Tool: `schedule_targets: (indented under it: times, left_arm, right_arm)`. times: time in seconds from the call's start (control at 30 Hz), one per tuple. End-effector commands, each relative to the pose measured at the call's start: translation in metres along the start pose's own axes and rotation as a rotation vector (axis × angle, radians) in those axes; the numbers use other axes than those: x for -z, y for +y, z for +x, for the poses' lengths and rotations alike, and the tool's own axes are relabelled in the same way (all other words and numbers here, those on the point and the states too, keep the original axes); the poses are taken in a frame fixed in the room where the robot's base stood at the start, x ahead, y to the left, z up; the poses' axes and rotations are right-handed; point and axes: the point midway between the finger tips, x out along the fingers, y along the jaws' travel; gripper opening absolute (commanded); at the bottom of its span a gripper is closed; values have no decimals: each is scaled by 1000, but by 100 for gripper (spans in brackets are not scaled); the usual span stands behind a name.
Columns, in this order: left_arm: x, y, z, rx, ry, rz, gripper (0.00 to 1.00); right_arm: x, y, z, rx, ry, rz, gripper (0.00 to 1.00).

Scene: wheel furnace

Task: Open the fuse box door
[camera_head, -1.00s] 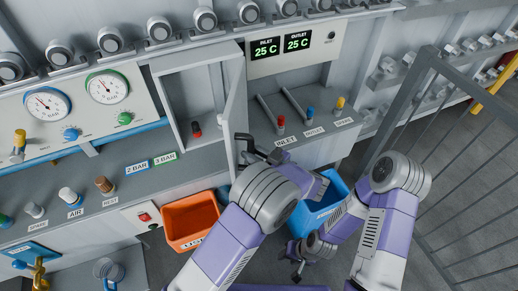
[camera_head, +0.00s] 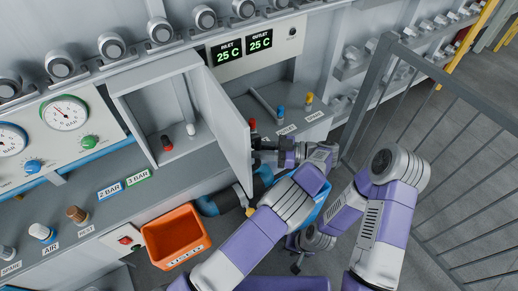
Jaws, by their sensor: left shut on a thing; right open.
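The grey fuse box (camera_head: 122,98) is on the wall panel, left of centre. Its door (camera_head: 226,118) is hinged on the right side and stands wide open, swung out toward me and to the right. Inside are a red knob (camera_head: 166,143) and a white knob (camera_head: 190,129). My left gripper (camera_head: 257,150) is at the outer face of the door near its free edge, shut on the door's handle; the handle itself is mostly hidden by the fingers. My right gripper (camera_head: 297,264) hangs low, open and empty, away from the box.
An orange bin (camera_head: 172,238) and a partly hidden blue bin (camera_head: 318,207) stand below the bench. Gauges (camera_head: 66,114) are left of the box. Inlet and outlet displays (camera_head: 243,47) are above right. A grey railing (camera_head: 440,170) borders the right side.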

Motion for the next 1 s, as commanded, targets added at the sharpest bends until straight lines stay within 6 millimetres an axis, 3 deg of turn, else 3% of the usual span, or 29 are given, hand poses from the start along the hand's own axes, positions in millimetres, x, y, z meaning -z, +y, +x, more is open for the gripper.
schedule_targets:
  times: [0.7,0.73,0.8,0.87,1.0]
  left_arm:
    - [4,6,4,47,4,-11,0]
    - [4,6,4,47,4,-11,26]
    - [4,6,4,48,5,-11,37]
    - [4,5,3,48,5,-10,46]
    - [3,4,2,47,4,-8,46]
  right_arm:
    - [0,-1,-3,0,0,0,43]
    - [0,-1,-3,0,0,0,43]
    - [0,-1,-3,0,0,0,43]
    - [0,-1,-3,0,0,0,43]
    - [0,-1,-3,0,0,0,43]
